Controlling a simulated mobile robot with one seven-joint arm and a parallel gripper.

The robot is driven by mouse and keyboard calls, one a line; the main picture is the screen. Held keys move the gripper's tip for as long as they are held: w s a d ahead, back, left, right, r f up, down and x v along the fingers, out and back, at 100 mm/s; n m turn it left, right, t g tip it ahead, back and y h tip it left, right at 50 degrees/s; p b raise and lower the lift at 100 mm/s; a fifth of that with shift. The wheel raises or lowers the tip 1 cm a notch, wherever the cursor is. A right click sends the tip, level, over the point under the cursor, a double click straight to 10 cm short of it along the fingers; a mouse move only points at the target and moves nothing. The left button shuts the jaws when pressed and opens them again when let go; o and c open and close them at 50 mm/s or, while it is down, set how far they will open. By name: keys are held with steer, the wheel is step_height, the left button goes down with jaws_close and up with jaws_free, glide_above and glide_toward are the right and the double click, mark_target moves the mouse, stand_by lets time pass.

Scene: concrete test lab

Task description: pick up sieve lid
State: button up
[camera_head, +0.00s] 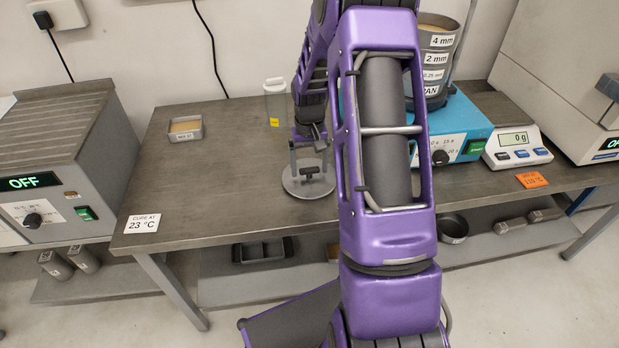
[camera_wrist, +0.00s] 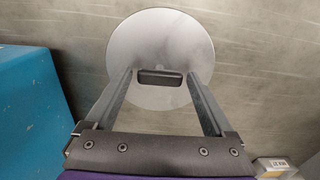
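The sieve lid is a flat, round grey disc (camera_head: 300,188) with a dark bar-shaped knob (camera_head: 309,171) on top. It lies on the grey bench. In the wrist view, the lid (camera_wrist: 160,40) is below my gripper and its knob (camera_wrist: 160,78) shows between the two fingers. My gripper (camera_wrist: 160,74) is open, with a gap on both sides of the knob. In the head view, my gripper (camera_head: 309,164) points down over the lid. I cannot tell exactly how far the fingertips are above the disc.
The blue shaker (camera_head: 465,128) bears a sieve stack (camera_head: 436,58), right of my arm. A scale (camera_head: 515,146) stands farther right. A small tray (camera_head: 185,129) sits left. The bench (camera_head: 215,190) left of the lid is clear.

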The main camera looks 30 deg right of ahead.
jaws_close()
